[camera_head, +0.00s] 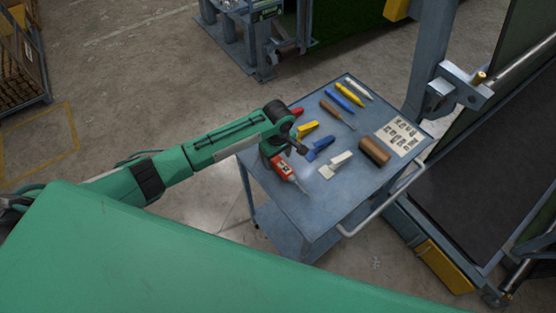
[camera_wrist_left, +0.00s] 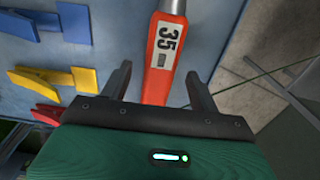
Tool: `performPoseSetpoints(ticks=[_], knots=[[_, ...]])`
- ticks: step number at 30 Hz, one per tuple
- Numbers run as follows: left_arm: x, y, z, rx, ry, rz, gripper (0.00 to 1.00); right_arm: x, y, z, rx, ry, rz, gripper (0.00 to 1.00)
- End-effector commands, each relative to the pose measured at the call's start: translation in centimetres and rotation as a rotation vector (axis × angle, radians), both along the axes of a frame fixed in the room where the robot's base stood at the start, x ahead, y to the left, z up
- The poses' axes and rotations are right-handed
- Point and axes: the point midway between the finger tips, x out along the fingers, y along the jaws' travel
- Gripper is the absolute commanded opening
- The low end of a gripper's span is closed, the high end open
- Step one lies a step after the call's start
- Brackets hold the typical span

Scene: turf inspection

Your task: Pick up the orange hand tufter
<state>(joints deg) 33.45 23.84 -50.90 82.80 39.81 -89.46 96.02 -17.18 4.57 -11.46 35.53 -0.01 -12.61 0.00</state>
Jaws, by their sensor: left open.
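The orange hand tufter (camera_head: 283,168) lies on the near left part of the blue-grey cart top (camera_head: 330,205), its metal end pointing toward the near edge. In the left wrist view the orange tufter (camera_wrist_left: 161,48) has a white label reading 35. My left gripper (camera_head: 276,157) is over its handle end, which the gripper partly hides in the head view. In the wrist view the open fingers of the left gripper (camera_wrist_left: 158,75) stand on either side of the orange handle, with gaps visible. My right gripper is not in view.
Close by lie a yellow tool (camera_head: 307,129), a blue tool (camera_head: 320,147) and a cream tool (camera_head: 337,162). A red tool (camera_head: 297,111) is behind my wrist. A rail (camera_head: 383,205) edges the cart.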

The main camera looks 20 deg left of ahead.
Motion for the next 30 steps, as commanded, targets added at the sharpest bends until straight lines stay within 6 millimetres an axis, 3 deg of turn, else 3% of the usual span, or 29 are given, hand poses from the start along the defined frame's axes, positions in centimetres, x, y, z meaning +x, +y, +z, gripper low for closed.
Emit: performPoseSetpoints(ticks=[6,14,23,30], knots=[[0.0,0.0,-2.1,0.000,0.000,-0.002,0.62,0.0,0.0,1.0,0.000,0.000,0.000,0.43],[0.0,0.0,-2.5,0.000,0.000,-0.002,0.62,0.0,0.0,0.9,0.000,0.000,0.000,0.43],[0.0,0.0,-2.4,-0.001,-0.001,-0.002,0.03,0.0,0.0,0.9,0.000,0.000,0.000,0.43],[0.0,0.0,-2.3,0.000,-0.002,-0.002,0.00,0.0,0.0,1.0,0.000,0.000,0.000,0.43]])
